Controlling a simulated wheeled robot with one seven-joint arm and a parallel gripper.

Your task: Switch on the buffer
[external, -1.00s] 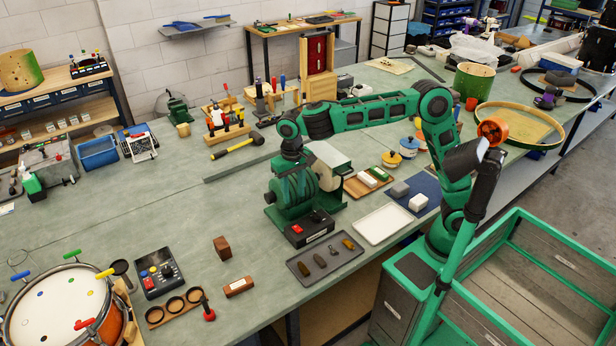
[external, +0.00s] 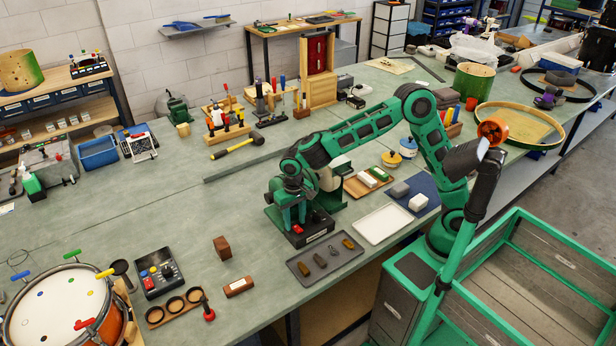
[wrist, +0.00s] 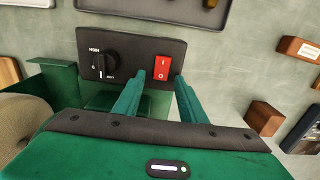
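The buffer is a green bench machine (external: 277,216) with a dark control box (external: 312,237) at its front. In the wrist view the box (wrist: 90,45) carries a black dial (wrist: 105,66) and a red rocker switch (wrist: 162,69) marked I and O. My gripper (wrist: 161,76) points at the switch, its two green fingers apart with nothing between them. The fingertips lie to the left and right of the switch's lower part; I cannot tell whether they touch. In the external view my gripper (external: 294,222) is just above the box and hides much of the machine.
A dark tray (external: 325,262) with several small pieces lies in front of the buffer. A white tray (external: 381,224) lies to its right. The bench between is clear.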

